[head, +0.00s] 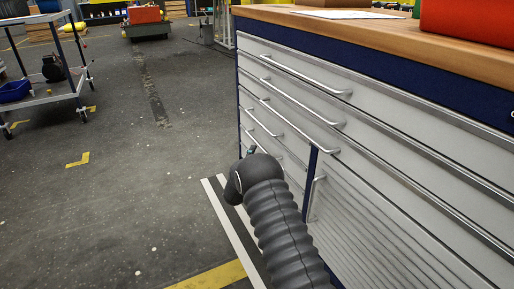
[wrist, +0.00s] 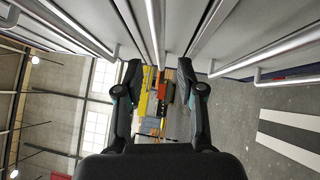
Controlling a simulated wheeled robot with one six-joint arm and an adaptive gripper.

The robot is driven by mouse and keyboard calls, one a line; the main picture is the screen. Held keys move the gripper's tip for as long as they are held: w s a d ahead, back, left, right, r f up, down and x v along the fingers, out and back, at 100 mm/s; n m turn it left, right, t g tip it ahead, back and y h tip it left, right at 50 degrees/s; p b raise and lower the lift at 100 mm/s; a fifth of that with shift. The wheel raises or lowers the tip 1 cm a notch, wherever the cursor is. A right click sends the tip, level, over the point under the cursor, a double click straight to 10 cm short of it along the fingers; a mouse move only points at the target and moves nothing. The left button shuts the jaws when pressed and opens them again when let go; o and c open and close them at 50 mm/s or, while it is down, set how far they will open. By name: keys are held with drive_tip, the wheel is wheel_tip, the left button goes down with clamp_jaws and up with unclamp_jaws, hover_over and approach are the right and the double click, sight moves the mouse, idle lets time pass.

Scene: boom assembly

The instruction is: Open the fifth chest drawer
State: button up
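The chest (head: 400,65) stands at the right in the head view, with grey drawer fronts, silver bar handles and a wooden top. The drawers that I can see look shut. Wide drawers are on top; narrower drawers (head: 262,122) sit lower left, partly hidden behind my arm. Which one is the fifth is hard to tell. In the wrist view my gripper (wrist: 158,77) is open, fingers apart close to the drawer fronts. A bar handle (wrist: 154,30) runs into the gap between the fingertips as seen here; I see no contact. In the head view the fingers are mostly hidden.
A ribbed cabinet door (head: 375,225) is right of the narrow drawers. A red box (head: 470,22) and a white sheet (head: 345,14) lie on the chest top. A cart (head: 40,62) stands far left. The floor (head: 120,170) left of the chest is clear.

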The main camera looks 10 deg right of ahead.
drive_tip(key=shift+x, duration=2.6)
clamp_jaws()
